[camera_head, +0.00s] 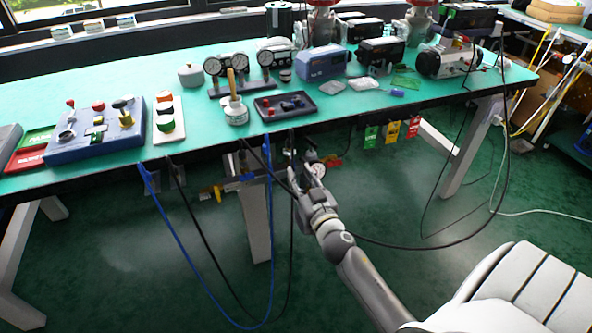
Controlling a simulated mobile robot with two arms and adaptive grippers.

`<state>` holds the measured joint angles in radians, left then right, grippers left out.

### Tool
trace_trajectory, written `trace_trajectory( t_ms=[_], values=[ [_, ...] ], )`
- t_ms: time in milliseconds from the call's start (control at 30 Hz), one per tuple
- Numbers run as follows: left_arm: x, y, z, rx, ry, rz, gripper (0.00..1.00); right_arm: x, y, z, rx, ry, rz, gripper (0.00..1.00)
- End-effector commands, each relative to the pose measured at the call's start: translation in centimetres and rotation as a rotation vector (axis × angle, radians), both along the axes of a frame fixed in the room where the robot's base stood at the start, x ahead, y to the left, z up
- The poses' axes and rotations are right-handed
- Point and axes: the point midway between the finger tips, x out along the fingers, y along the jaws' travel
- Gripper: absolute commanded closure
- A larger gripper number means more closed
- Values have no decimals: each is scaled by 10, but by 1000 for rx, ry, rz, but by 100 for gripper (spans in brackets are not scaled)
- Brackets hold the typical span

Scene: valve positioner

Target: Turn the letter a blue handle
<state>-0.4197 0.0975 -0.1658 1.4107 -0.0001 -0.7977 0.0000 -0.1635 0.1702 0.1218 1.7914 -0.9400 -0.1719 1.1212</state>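No letter A can be read on any handle at this size. A dark tray (270,113) near the table's front edge holds small parts, some of them blue (297,102). A blue box (70,150) with red, black and yellow knobs sits at the left of the table. A small blue handle-like piece (397,92) lies farther right. My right gripper (301,160) is just in front of the table edge, below the dark tray and apart from it. Its fingers blend with the hanging cables, so their opening is unclear. My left gripper is not in view.
Cables and a blue hose (188,257) hang below the front edge. Coloured tags (391,132) hang at right.

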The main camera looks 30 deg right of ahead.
Motion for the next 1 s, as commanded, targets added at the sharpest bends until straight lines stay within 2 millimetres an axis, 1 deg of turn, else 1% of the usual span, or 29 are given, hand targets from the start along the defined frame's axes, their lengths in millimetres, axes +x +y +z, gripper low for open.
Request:
trace_trajectory(
  t_ms=[33, 100, 233, 400, 633, 867, 1000],
  values=[
    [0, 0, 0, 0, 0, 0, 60, 9, -2, 1, -2, -1, 0, 70],
    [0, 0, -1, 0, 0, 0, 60, 18, -4, 1, -1, -1, 1, 70],
    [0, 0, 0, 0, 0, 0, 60, 30, -7, 0, 0, 1, 0, 70],
    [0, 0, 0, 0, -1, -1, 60, 36, -9, 0, -1, 1, -1, 70],
    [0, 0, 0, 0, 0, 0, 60, 36, -9, -1, 0, 1, -1, 70],
    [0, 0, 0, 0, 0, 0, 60, 36, -9, -1, 0, 1, 0, 99],
    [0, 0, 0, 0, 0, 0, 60, 35, -9, -1, 0, 1, 0, 100]
  ],
)
